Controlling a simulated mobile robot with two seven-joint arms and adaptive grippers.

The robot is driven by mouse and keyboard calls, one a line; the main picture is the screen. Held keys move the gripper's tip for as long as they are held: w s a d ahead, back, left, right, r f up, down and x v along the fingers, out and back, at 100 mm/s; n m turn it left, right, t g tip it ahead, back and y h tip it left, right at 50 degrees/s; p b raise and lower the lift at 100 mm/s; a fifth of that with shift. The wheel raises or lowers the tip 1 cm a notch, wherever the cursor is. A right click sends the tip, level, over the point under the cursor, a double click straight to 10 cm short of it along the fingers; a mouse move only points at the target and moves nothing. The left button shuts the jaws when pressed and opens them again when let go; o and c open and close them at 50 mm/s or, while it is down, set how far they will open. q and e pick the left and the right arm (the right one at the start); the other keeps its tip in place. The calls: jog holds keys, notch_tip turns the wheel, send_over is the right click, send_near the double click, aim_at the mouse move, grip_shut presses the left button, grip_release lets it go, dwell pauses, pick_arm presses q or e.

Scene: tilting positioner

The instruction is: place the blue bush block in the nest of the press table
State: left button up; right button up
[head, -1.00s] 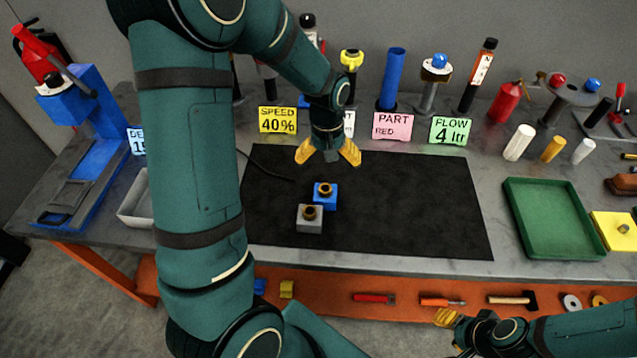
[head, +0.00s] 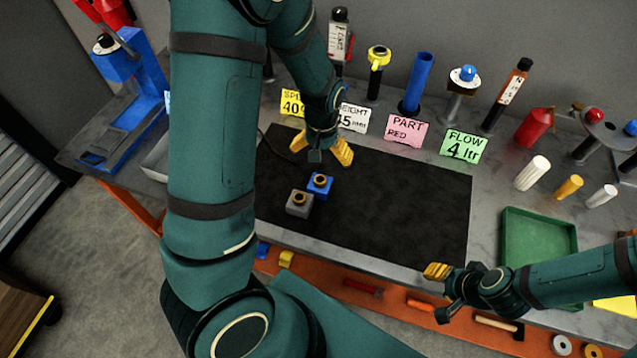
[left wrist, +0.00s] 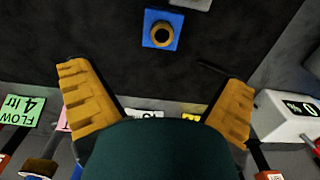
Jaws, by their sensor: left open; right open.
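The blue bush block (head: 320,184) lies on the black mat with a brass-coloured ring on top. It touches or nearly touches a grey block (head: 299,203) with a similar ring. My left gripper (head: 321,150) is open and empty, above the mat just behind the blue block. In the left wrist view the blue block (left wrist: 161,30) lies beyond the open fingers (left wrist: 155,80), not between them. My right gripper (head: 439,291) is open and empty by the bench's front edge. The blue press (head: 125,115) stands at the far left; I cannot make out its nest clearly.
A grey bin (head: 156,158) is partly hidden behind my left arm. Sign cards, including a pink one (head: 407,133), and several upright tools line the back. A green tray (head: 540,240) is at the right. The black mat (head: 400,210) is clear right of the blocks.

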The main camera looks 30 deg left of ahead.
aim_at(320, 185)
pick_arm(q)
notch_tip(320, 185, down, 14)
jog(key=shift+s+a+r+b, duration=0.1)
jog(key=shift+b, duration=0.2)
dwell(0.3)
jog(key=shift+r, duration=0.1)
jog(key=c, duration=1.4)
